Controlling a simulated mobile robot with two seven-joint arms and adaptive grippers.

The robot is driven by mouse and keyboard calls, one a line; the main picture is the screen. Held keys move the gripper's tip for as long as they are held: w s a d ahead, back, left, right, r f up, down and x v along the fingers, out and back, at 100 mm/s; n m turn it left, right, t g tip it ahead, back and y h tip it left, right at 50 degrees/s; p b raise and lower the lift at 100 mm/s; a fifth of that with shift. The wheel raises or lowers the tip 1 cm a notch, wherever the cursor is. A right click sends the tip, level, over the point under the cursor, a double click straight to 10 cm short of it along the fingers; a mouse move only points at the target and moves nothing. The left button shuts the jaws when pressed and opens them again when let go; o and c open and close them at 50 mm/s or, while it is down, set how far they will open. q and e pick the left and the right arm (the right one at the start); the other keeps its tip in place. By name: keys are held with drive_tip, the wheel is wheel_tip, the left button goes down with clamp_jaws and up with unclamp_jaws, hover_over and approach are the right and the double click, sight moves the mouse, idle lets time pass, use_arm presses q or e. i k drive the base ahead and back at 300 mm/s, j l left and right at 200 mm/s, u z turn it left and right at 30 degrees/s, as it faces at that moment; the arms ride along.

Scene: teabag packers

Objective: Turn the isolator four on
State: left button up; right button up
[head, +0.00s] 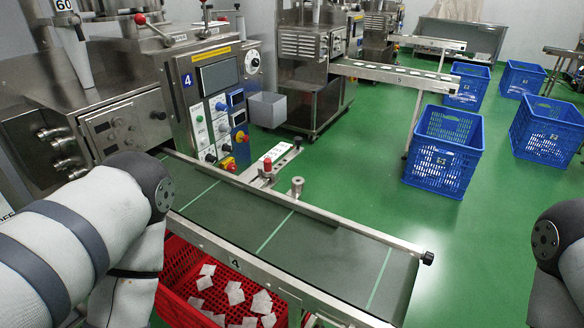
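The steel machine with a blue label "4" (187,81) stands at the upper left. Its control panel (215,110) carries a screen (219,75), small displays and several knobs and buttons. A red knob on a yellow plate (241,137) sits at the panel's lower right, and a red button on yellow (229,163) is just below it. I cannot tell which control is isolator four, or its position. Both my arms show at the lower left and right edges, apart from the panel. Neither gripper is in view.
A conveyor (300,240) marked "4" runs from the machine toward the lower right, between my arms. A red crate (175,265) with teabags is under it. Blue crates (443,150) stand on the green floor (340,165), which has free room beyond the conveyor.

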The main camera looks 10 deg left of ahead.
sight(231, 167)
drive_tip(key=l+z, duration=0.2)
drive_tip(key=l, duration=0.2)
drive_tip(key=i+l+z, duration=0.2)
drive_tip(key=l, duration=0.2)
drive_tip(key=i+l+z, duration=0.2)
drive_tip(key=l, duration=0.2)
drive_tip(key=i+l, duration=0.35)
drive_tip(key=i, duration=0.2)
drive_tip(key=i+l, duration=0.35)
drive_tip(key=i, duration=0.2)
drive_tip(key=i+l, duration=0.35)
drive_tip(key=i, duration=0.2)
drive_tip(key=i+j+u, duration=0.25)
drive_tip(key=i+u, duration=0.2)
drive_tip(key=i+j+u, duration=0.1)
drive_tip(key=i+u, duration=0.8)
drive_tip(key=i+l+u, duration=0.25)
drive_tip(key=i+u, duration=0.6)
drive_tip(key=i+l+u, duration=0.15)
drive_tip(key=i+u, duration=0.3)
drive_tip(key=i, duration=0.15)
drive_tip(key=i+l+u, duration=0.4)
drive_tip(key=i+j, duration=0.05)
drive_tip(key=i, duration=0.05)
